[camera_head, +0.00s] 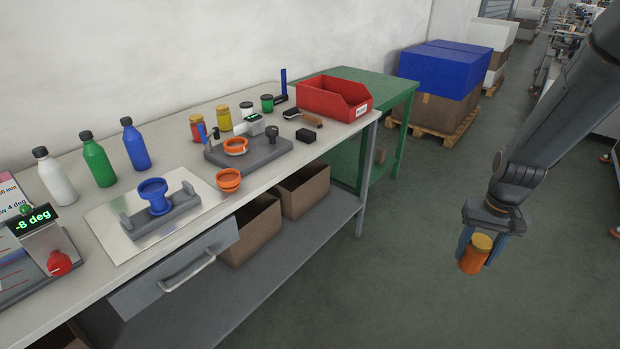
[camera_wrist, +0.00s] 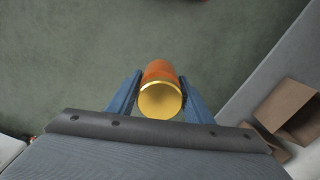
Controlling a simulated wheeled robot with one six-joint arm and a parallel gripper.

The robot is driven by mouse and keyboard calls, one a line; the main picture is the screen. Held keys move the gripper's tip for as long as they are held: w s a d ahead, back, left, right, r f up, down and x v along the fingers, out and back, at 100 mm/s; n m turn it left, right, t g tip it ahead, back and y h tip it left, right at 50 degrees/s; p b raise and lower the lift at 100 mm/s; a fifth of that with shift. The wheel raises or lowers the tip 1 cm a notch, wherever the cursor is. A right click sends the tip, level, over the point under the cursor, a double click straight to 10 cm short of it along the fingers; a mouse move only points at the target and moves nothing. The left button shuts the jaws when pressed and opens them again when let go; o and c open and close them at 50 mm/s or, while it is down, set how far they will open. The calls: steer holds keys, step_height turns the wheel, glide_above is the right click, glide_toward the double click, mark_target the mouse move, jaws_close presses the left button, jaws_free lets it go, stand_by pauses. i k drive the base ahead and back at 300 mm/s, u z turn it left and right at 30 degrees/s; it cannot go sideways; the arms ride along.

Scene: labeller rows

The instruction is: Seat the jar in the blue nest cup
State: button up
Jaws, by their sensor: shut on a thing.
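My gripper (camera_head: 481,248) is shut on an orange jar with a gold lid (camera_head: 474,256), held upright or nearly so over the open floor, well to the right of the bench. In the wrist view the jar (camera_wrist: 161,92) sits between the two blue fingers of my gripper (camera_wrist: 161,88), lid towards the camera. The blue nest cup (camera_head: 153,190) stands on a grey fixture on a metal plate on the bench. It looks empty and is far from my gripper.
White, green and blue bottles (camera_head: 97,160) stand behind the plate (camera_head: 115,222). Orange cups (camera_head: 229,180), several other jars (camera_head: 223,117) and a red bin (camera_head: 333,97) are on the bench (camera_head: 75,318). A dial unit reading -8 deg (camera_head: 40,235) is at left. The floor (camera_head: 400,290) between is clear.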

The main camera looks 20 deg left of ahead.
mark_target(154, 189)
steer(key=k, duration=0.2)
steer(key=u, duration=2.2)
